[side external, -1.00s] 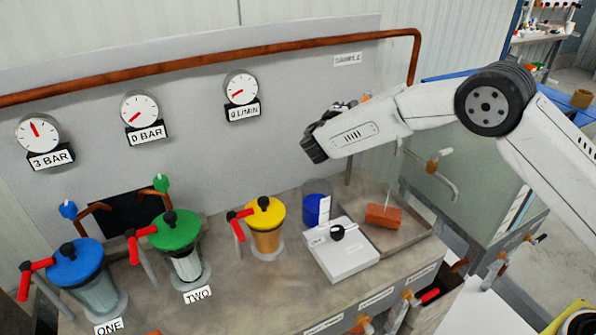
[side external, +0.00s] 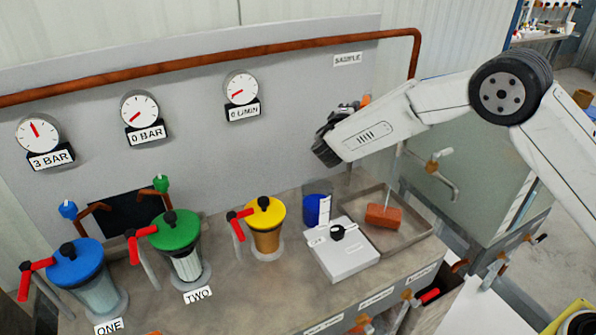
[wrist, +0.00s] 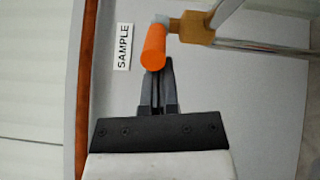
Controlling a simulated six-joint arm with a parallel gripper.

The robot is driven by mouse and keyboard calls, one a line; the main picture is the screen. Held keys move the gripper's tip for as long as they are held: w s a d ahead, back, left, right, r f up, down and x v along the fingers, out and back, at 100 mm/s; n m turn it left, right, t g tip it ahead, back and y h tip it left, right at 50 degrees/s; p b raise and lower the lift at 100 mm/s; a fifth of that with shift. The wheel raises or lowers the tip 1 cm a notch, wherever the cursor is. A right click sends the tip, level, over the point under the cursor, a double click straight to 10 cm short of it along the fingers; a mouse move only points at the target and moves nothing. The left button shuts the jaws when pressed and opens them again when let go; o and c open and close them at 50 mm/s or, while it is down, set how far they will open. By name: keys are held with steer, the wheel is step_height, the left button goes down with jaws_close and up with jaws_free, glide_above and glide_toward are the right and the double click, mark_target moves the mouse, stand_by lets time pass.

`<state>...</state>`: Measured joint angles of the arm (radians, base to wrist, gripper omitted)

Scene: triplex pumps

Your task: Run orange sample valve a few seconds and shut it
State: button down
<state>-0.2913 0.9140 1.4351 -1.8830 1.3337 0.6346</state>
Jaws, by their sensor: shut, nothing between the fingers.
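The orange sample valve handle (wrist: 153,47) is in the wrist view, next to a brass valve body (wrist: 195,28) and beside the SAMPLE label (wrist: 122,46). In the side view only a bit of orange (side external: 365,100) shows behind my arm. My gripper (wrist: 162,68) is shut and empty. Its fingertips are at the lower end of the orange handle; I cannot tell whether they touch it. In the side view my gripper (side external: 348,108) is mostly hidden behind my wrist, in front of the grey panel.
A brown block (side external: 382,216) sits in a shallow tray (side external: 412,236) below; a thin pale line rises above it, rod or water unclear. A blue container (side external: 316,209) and white device (side external: 342,250) stand left of it. Gauges read 3 BAR (side external: 38,134) and 0 BAR (side external: 140,111).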

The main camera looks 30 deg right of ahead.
steer(key=shift+s+d, duration=0.1)
steer(key=shift+s+d+n+t+y, duration=0.3)
steer(key=shift+s+n+t+y, duration=0.1)
steer(key=shift+n+t+y, duration=0.25)
steer(key=shift+s+d, duration=0.75)
steer(key=shift+d, duration=0.15)
steer(key=v, duration=1.1)
steer(key=shift+s+d+f, duration=0.2)
steer(key=shift+s+f, duration=0.2)
steer(key=shift+s, duration=0.2)
